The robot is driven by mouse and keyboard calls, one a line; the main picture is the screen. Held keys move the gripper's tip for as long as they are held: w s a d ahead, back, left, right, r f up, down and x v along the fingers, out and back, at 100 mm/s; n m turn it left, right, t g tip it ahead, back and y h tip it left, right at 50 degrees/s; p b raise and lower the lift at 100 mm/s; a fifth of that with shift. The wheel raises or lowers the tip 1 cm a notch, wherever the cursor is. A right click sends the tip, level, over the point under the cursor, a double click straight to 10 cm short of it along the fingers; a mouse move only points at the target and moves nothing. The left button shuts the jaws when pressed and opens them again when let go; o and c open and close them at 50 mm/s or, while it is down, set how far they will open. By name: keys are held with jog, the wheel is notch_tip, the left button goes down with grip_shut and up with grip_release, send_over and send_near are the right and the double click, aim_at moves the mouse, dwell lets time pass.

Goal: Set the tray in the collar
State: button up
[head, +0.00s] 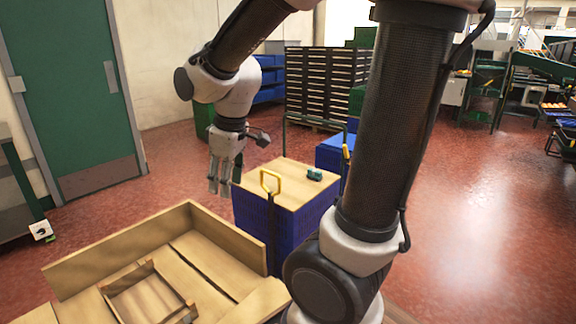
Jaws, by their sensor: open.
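A light wooden collar (120,242) stands at the lower left, its low plank walls around a slatted wooden floor; its near side runs out of the picture. A small shallow wooden tray (146,300) lies inside the collar, toward its near left part. The tray's near edge is partly cut off, and I cannot tell whether it lies fully flat. My gripper (222,190) hangs with its fingers pointing down, open and empty. It is above and beyond the collar's far corner, apart from the tray, and just left of the blue crate stack.
A blue crate stack (250,222) with a wooden top stands right of the collar. A yellow-handled tool (270,182) and a small teal device (315,174) are at its top. Dark slatted stacks (325,85) stand behind. Red floor (490,220) is clear at right.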

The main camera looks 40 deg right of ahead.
jog(key=s+d+r+m, duration=0.3)
jog(key=s, duration=0.4)
jog(key=s+d+r+m+t, duration=0.1)
jog(key=s+d+r+m, duration=0.2)
jog(key=s, duration=0.3)
jog(key=shift+s+d+m+h, duration=0.35)
jog(key=shift+d+m, duration=0.15)
jog(key=shift+d, duration=0.2)
jog(key=shift+a, duration=0.1)
